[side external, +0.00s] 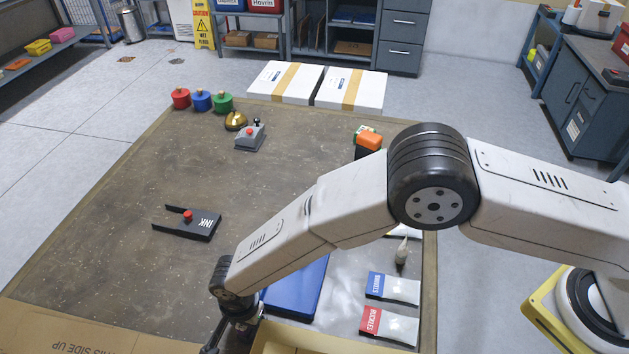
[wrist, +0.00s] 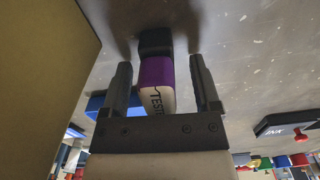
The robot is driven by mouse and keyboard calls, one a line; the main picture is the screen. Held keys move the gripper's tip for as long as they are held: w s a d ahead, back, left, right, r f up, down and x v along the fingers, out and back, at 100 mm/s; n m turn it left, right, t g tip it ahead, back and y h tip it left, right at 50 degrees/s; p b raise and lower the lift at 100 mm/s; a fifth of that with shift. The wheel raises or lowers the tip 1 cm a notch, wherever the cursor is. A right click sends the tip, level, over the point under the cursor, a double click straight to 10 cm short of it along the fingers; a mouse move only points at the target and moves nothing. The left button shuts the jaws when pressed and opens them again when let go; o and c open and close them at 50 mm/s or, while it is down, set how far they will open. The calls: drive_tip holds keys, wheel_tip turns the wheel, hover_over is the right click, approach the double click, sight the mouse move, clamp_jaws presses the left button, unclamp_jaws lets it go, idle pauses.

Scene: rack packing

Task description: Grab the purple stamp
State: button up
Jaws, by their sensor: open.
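The purple stamp (wrist: 155,75) shows in the wrist view, with a black end, a purple band and a pale part lettered "TEST". My gripper (wrist: 165,75) is open, with one finger on each side of the stamp. A gap shows between the stamp and the right finger; the left finger is closer, and I cannot tell whether it touches. In the side external view my gripper (side external: 222,345) is low at the bottom edge, partly cut off. The stamp cannot be made out there.
A cardboard box (side external: 90,338) stands close to my gripper; a box wall (wrist: 40,70) fills the wrist view's left. A blue case (side external: 297,288) lies right of the gripper. The black INK holder (side external: 200,226) stands farther back. Blue (side external: 390,288) and red (side external: 388,326) labelled packets lie right. Mid-table is mostly clear.

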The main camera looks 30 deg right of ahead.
clamp_jaws()
drive_tip(key=shift+r, duration=5.05)
